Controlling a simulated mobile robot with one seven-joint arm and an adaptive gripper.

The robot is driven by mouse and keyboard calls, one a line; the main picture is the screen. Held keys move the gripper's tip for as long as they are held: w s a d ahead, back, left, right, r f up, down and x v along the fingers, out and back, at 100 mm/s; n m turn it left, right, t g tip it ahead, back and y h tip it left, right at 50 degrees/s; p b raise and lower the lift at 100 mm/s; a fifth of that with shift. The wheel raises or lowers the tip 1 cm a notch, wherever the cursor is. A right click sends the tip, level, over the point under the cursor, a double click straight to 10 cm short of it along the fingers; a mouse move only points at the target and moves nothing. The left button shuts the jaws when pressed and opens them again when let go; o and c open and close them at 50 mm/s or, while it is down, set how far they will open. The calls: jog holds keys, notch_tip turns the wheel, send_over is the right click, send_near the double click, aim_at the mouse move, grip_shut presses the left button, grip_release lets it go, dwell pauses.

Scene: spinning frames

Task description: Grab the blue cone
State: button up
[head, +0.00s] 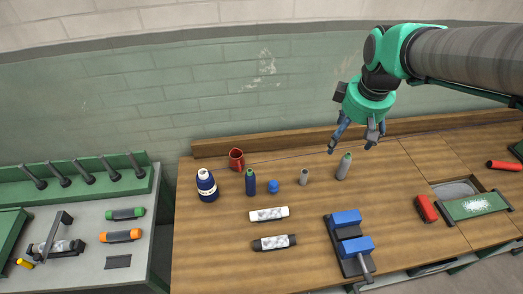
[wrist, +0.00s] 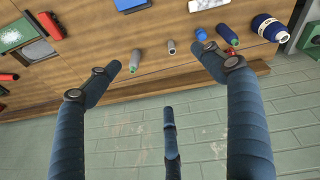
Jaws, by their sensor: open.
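A dark blue cone (head: 207,185) with a white label band and a pale top stands upright at the left end of the wooden table. It also shows at the upper right of the wrist view (wrist: 270,27). My gripper (head: 350,148) is open and empty, its fingers spread. It hangs above the back of the table, well to the right of the cone and apart from it. In the wrist view, the open fingers (wrist: 157,62) frame the table's back edge, with the cone outside them.
A red mug (head: 236,160), a dark blue green-topped bottle (head: 250,182), a small blue piece (head: 274,186), a grey cylinder (head: 303,177) and a green-tipped grey one (head: 344,166) stand between. A blue vise-like fixture (head: 350,244) is in front. The wall rises behind.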

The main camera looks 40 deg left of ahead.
jog(key=a+f+n+g+p, duration=0.15)
jog(key=a+f+n, duration=0.25)
jog(key=a, duration=0.9)
jog(key=n+h+p, duration=0.2)
jog(key=n+p, duration=0.5)
jog(key=n, duration=0.3)
send_near(206, 185)
jog(key=shift+g, duration=0.45)
jog(key=w+a, duration=0.1)
jog(key=w+a+r, duration=0.1)
jog(key=w, duration=0.1)
jog(key=shift+a+r, duration=0.1)
jog(key=shift+a, duration=0.2)
jog(key=shift+f+p, duration=0.3)
jog(key=shift+f, duration=4)
